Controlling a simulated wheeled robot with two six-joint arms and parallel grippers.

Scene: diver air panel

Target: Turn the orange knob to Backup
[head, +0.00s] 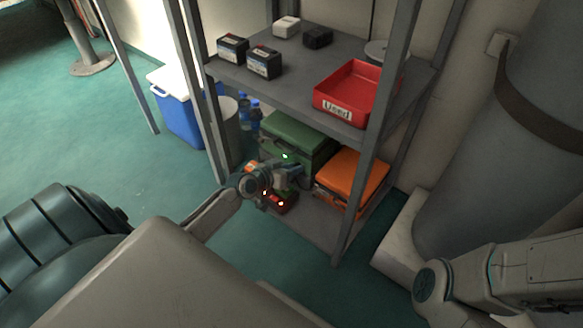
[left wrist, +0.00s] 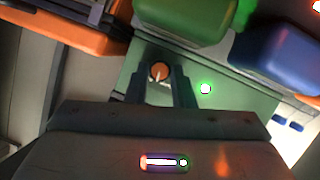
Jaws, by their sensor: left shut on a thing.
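In the left wrist view, the orange knob (left wrist: 159,71) sits on a pale green panel (left wrist: 125,85) and has a light pointer line across it. My left gripper (left wrist: 161,75) has its two fingers on either side of the knob and is shut on it. A green light (left wrist: 205,88) glows on the panel to the right of the knob. No position labels can be read. In the head view, my left gripper (head: 290,172) is low in the shelf, in front of the green case (head: 298,132), and hides the knob. My right gripper is out of view; only my right arm shows.
A grey shelf (head: 290,88) holds dark boxes (head: 264,62) and a red tray (head: 346,92) marked Used. An orange case (head: 352,175) lies on its lower level. Shelf posts (head: 375,130) stand close to the arm. A blue cooler (head: 180,112) stands to the left.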

